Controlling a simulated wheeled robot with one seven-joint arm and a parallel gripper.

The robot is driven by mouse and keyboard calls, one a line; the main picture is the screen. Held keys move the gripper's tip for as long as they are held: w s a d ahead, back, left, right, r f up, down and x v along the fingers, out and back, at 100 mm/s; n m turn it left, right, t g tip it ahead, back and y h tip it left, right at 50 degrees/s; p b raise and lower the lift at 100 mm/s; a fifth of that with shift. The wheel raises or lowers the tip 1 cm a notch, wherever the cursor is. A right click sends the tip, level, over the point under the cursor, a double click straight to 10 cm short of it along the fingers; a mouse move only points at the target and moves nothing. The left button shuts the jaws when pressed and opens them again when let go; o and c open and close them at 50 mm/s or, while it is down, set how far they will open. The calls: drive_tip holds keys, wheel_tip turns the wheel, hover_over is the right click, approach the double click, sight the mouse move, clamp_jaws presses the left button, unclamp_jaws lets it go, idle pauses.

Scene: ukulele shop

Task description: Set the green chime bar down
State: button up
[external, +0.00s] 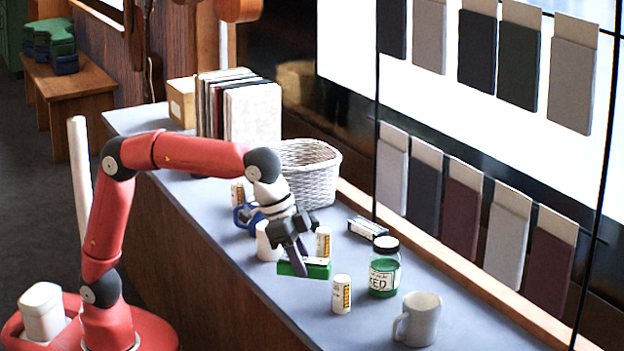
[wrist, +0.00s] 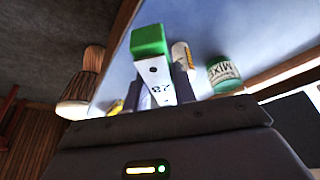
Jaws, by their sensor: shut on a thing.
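The green chime bar (external: 317,268) is a short block with a green body and a pale top plate, low over the grey-blue counter (external: 215,220). My gripper (external: 299,266) is shut on it, with a dark finger across its near side. In the wrist view the bar (wrist: 150,42) shows a green end and a white face with dark marks, between the two fingers. I cannot tell whether its underside touches the counter.
A white wicker basket (external: 308,172) and upright folders (external: 240,108) stand farther back.

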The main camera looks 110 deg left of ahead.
drive_tip(key=s+a+r+n+y, duration=0.1)
drive_tip(key=s+a+r+n, duration=0.15)
drive_tip(key=a, duration=0.95)
drive_tip(key=s+a+r+n+g+y, duration=0.1)
drive_tip(key=s+a+r+n, duration=0.2)
drive_tip(key=a, duration=0.8)
drive_tip(key=s+a+r+n+y, duration=0.1)
drive_tip(key=s+a+r+n, duration=0.3)
drive_tip(key=a, duration=0.8)
drive_tip(key=shift+m, duration=0.55)
drive_tip(key=f+b, duration=0.1)
drive_tip(key=f, duration=0.5)
drive_tip(key=w+f+b, duration=0.1)
drive_tip(key=f, duration=0.5)
drive_tip(key=w+f+b, duration=0.1)
drive_tip(key=f+b, duration=0.1)
drive_tip(key=f, duration=0.5)
drive_tip(key=shift+w+d, duration=0.15)
drive_tip(key=shift+w, duration=0.05)
drive_tip(key=shift+f, duration=0.15)
drive_tip(key=o, duration=0.6)
drive_tip(key=shift+f, duration=0.1)
drive_tip(key=shift+c, duration=0.2)
drive_tip(key=shift+o, duration=0.9)
